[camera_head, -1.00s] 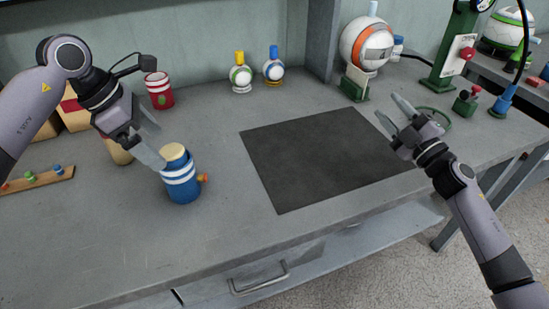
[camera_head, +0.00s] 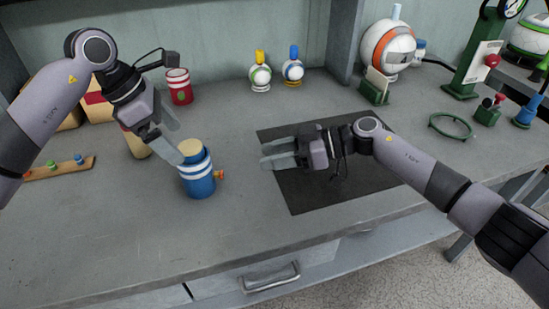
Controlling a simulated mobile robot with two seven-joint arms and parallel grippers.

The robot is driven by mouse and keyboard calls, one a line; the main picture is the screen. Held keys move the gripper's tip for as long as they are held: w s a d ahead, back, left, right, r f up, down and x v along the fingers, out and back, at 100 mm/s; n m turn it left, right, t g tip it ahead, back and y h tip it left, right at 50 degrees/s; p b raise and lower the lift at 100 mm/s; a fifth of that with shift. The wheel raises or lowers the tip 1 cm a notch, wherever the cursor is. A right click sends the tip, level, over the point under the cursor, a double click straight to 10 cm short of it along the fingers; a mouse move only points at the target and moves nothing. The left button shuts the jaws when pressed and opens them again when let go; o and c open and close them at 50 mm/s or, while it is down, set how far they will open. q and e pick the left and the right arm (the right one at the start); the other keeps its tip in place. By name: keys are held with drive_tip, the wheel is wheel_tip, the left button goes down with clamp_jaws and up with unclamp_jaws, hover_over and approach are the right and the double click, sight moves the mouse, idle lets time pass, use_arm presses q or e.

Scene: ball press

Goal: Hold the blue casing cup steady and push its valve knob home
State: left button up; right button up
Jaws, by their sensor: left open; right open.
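The blue casing cup (camera_head: 198,180) stands upright on the grey bench, left of the dark mat. It has white bands and a cream top. Its orange valve knob (camera_head: 219,175) sticks out from its right side. My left gripper (camera_head: 177,140) is open at the cup's upper left, with its fingers close to the rim; I cannot tell if they touch. My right gripper (camera_head: 268,157) is open and empty over the left part of the mat. Its fingers point left toward the knob, with a gap between.
The dark mat (camera_head: 310,200) lies mid-bench. A red cup (camera_head: 179,86), two small round bottles (camera_head: 260,75) and a large white-orange ball (camera_head: 388,48) stand behind. A strip with colored pegs (camera_head: 60,167) lies at left. A green ring (camera_head: 452,126) lies at right. The bench front is clear.

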sight(191, 158)
drive_tip(key=shift+s+f+m+g+h, duration=0.25)
drive_tip(key=shift+f+m+g+h, duration=0.05)
drive_tip(key=shift+f+g+h, duration=0.1)
use_arm(q)
drive_tip(key=shift+d+f, duration=0.1)
drive_tip(key=shift+f, duration=0.2)
drive_tip(key=x, duration=0.6)
drive_tip(key=shift+w+d+f, duration=0.15)
drive_tip(key=shift+f, duration=0.1)
